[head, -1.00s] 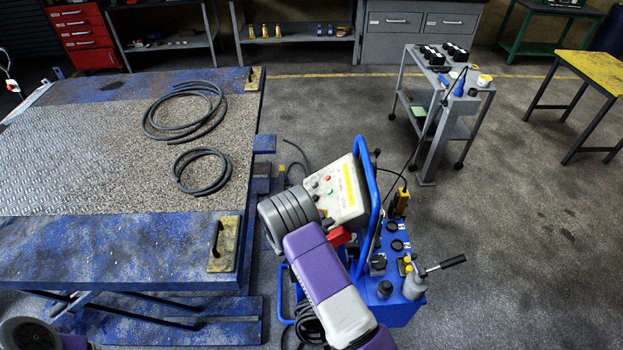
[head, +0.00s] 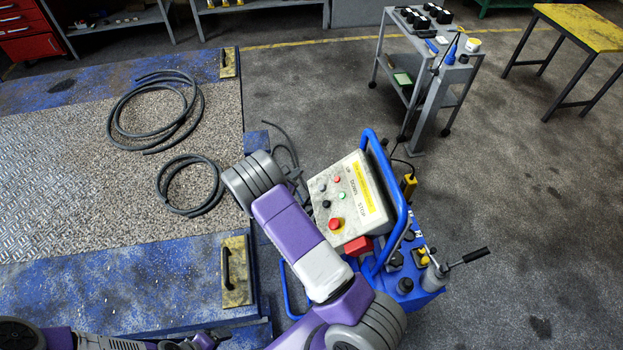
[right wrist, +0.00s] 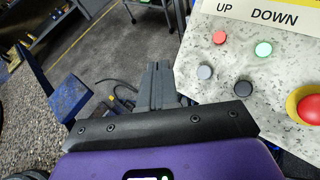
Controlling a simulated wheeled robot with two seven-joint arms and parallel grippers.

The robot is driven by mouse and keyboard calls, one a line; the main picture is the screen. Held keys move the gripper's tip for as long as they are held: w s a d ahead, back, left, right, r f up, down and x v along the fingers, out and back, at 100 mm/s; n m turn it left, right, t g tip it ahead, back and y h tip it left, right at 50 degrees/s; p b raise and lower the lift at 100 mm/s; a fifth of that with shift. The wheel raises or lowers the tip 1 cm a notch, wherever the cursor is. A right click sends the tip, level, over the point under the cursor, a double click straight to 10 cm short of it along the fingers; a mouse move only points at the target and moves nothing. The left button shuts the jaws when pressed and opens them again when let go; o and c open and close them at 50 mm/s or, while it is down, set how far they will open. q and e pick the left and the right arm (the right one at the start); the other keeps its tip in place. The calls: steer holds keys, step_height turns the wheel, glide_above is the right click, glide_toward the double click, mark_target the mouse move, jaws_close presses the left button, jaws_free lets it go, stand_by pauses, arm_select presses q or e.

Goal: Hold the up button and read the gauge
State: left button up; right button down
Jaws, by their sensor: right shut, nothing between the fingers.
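The speckled control box (head: 350,200) stands at the centre, tilted, with UP, DOWN and STOP labels. In the right wrist view, a grey button (right wrist: 205,72) and a red lamp (right wrist: 220,38) sit below UP. A black button (right wrist: 243,88) and a green lamp (right wrist: 264,49) sit below DOWN. The big red stop button (right wrist: 311,107) has a yellow ring. My right gripper (right wrist: 160,78) is shut and empty, left of the box and apart from the buttons in that view. I cannot make out a gauge. My left arm's links show bottom left; its gripper is out of view.
The blue pump unit (head: 380,298) with its blue handle bar (head: 402,215) stands close around the box. A blue lift platform (head: 175,285) with two coiled hoses (head: 163,186) lies left. A grey trolley (head: 436,100) stands behind.

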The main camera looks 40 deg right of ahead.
mark_target(321, 188)
steer(key=s+d+f+b, duration=0.1)
steer(key=f, duration=0.1)
steer(key=s+d+f+b, duration=0.1)
steer(key=f, duration=0.1)
steer(key=s+d+f+b, duration=0.1)
steer(key=d+f+b, duration=0.1)
arm_select(q)
steer(key=shift+s+f+b, duration=0.2)
steer(key=shift+f, duration=0.95)
steer(key=shift+s+f+b, duration=0.15)
steer(key=shift+s+f, duration=0.05)
steer(key=shift+f, duration=0.95)
arm_select(e)
steer(key=shift+s+d+f, duration=0.3)
steer(key=shift+d+f, duration=0.05)
steer(key=shift+d, duration=0.05)
arm_select(q)
steer(key=shift+f+b, duration=0.45)
arm_select(e)
steer(key=shift+s+d+f, duration=0.1)
steer(key=shift+d+f, duration=0.1)
steer(key=shift+f, duration=0.1)
arm_select(q)
steer(key=shift+f+b, duration=0.4)
steer(key=shift+b, duration=0.05)
arm_select(e)
steer(key=shift+s+d+f, duration=0.2)
steer(key=shift+d+f, duration=0.1)
steer(key=shift+f, duration=0.15)
stand_by(1.0)
